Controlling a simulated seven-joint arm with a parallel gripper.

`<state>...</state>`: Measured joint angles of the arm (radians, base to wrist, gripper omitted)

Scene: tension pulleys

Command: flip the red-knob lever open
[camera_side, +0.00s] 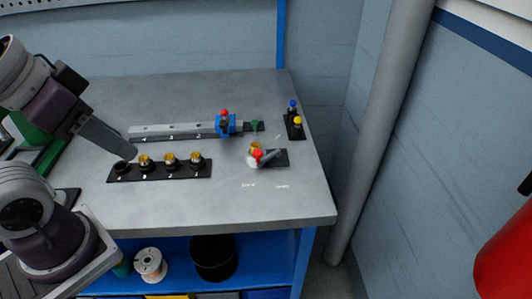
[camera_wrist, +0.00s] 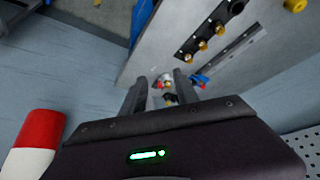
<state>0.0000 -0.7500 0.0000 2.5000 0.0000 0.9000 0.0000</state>
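The red-knob lever (camera_side: 258,154) sits on a small dark base plate (camera_side: 279,158) toward the right of the bench, beside a gold part. Its grey arm slants between the red knob and the plate. In the wrist view the red knob (camera_wrist: 168,84) appears between my fingers, some way beyond them; the lever's details are too small to read there. My gripper (camera_side: 130,157) is above the left part of the bench, well left of the lever and touching nothing I can see. In the wrist view its two fingers (camera_wrist: 160,78) are apart with nothing held.
A black strip (camera_side: 178,172) with several gold-topped pieces lies between my gripper and the lever. Behind it is a grey rail (camera_side: 170,130) with a blue, red-topped clamp (camera_side: 227,124). Blue and yellow knobs (camera_side: 294,118) stand right. Bench around the white labels is clear.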

